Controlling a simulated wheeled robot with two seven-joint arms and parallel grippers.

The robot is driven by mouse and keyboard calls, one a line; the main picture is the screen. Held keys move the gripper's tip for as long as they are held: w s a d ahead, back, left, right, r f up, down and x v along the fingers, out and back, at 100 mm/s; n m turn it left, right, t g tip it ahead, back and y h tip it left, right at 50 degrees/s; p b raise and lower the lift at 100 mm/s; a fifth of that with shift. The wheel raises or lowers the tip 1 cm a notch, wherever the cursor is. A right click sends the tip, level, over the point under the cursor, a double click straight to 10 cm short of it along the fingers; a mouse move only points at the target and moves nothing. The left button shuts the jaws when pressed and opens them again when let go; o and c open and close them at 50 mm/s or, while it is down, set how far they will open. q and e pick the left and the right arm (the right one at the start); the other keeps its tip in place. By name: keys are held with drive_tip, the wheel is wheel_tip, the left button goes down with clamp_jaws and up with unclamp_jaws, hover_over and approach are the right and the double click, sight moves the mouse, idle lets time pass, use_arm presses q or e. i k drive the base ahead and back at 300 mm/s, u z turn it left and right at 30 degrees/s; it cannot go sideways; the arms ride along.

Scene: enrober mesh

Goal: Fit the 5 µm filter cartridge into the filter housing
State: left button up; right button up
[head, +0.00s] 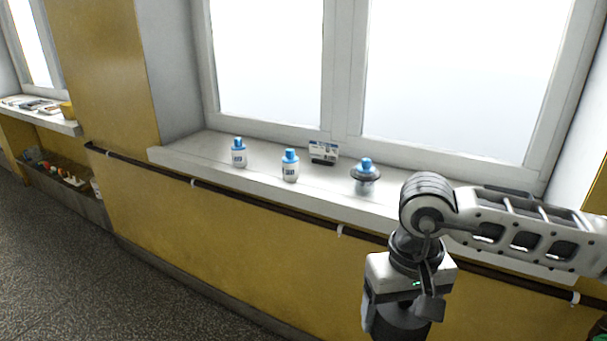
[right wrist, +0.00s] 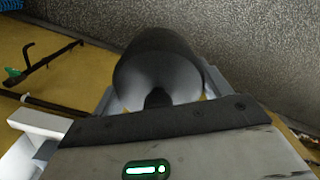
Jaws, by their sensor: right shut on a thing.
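My right gripper (head: 402,305) hangs in front of the yellow wall below the sill, pointing down. Its fingers are hidden in the head view. In the right wrist view it is shut on a dark grey rounded, cylinder-like thing (right wrist: 160,65), held between the two light fingers. I cannot tell whether this is the cartridge or part of the housing. On the sill stand two white bottle-like things with blue caps, one left (head: 239,153) and one in the middle (head: 290,166). A third blue-capped thing (head: 366,172) has a dark, disc-like part around it. No label is legible. My left gripper is out of view.
The white window sill (head: 215,160) holds a small box or card with a printed face (head: 323,152). A dark rail (head: 270,212) runs along the yellow wall below. Another sill with small items (head: 45,110) is at far left. The grey floor (head: 60,250) at lower left is clear.

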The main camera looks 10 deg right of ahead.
sight(363, 182)
drive_tip(key=u, duration=0.5)
drive_tip(key=i, duration=1.65)
drive_tip(key=z, duration=0.6)
drive_tip(key=i, duration=0.5)
drive_tip(key=z, duration=0.05)
